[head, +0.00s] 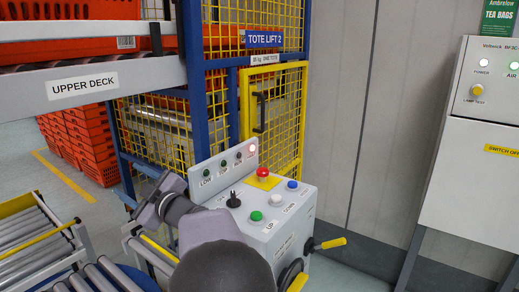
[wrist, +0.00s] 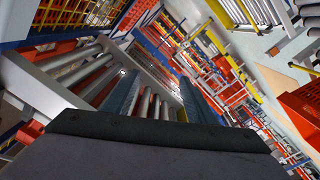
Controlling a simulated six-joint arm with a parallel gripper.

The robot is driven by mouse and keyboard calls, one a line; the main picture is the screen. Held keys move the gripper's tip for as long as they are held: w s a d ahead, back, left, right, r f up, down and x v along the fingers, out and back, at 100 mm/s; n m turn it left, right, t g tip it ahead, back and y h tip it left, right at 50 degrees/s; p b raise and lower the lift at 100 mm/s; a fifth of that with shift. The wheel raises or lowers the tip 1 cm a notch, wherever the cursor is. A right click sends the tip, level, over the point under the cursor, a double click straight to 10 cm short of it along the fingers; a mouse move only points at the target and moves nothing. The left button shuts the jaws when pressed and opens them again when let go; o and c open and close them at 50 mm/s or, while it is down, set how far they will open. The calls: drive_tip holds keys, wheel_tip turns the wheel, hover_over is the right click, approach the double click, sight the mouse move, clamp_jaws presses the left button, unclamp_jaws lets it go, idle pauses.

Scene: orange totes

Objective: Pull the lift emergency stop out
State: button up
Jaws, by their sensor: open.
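The lift emergency stop is a red mushroom button (head: 263,172) on a yellow plate, on top of the grey control box (head: 290,222). It is not visible in the wrist view. I cannot tell from its height whether it is pressed in or out. My arm stands in front and to the left of the box in the head view, apart from the button, and its fingers are not clear there. In the wrist view my gripper (wrist: 159,96) shows two separated blue-grey fingers, open with nothing between them. It faces rollers and racks, not the button.
The box also carries a black selector (head: 234,200), green (head: 256,216), white (head: 275,199) and blue (head: 292,185) buttons. A lamp panel (head: 224,168) rises behind, one lamp lit. A yellow-handled crank (head: 328,243) sticks out right. The yellow mesh gate (head: 284,115) stands behind.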

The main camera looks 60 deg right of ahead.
drive_tip(key=s+d+r+h+p, duration=0.4)
drive_tip(key=s+d+r+p, duration=0.2)
drive_tip(key=d+r+p, duration=0.45)
drive_tip(key=s+d+r+h+p, duration=0.3)
drive_tip(key=s+d+r+p, duration=0.4)
drive_tip(key=d+r, duration=0.65)
drive_tip(key=m+g+p, duration=0.2)
drive_tip(key=m+g, duration=0.3)
drive_tip(key=m, duration=0.4)
hover_over(265, 172)
drive_tip(key=s+a, duration=0.2)
drive_tip(key=s, duration=0.2)
wheel_tip(265, 172, down, 19)
drive_tip(key=s+f+m, duration=0.1)
drive_tip(key=f, duration=0.1)
drive_tip(key=f+m, duration=0.1)
drive_tip(key=f, duration=0.1)
drive_tip(key=s+a+f+g+y, duration=0.1)
drive_tip(key=f, duration=0.2)
drive_tip(key=shift+s+a+m+p, duration=0.1)
drive_tip(key=shift+s+m+p, duration=0.2)
drive_tip(key=shift+m, duration=0.1)
drive_tip(key=shift+s+f, duration=0.15)
drive_tip(key=shift+f, duration=0.35)
drive_tip(key=shift+w, duration=0.3)
drive_tip(key=shift+p+x, duration=1.1)
drive_tip(key=shift+x, duration=2.3)
drive_tip(key=shift+f, duration=0.15)
drive_tip(key=shift+c, duration=0.6)
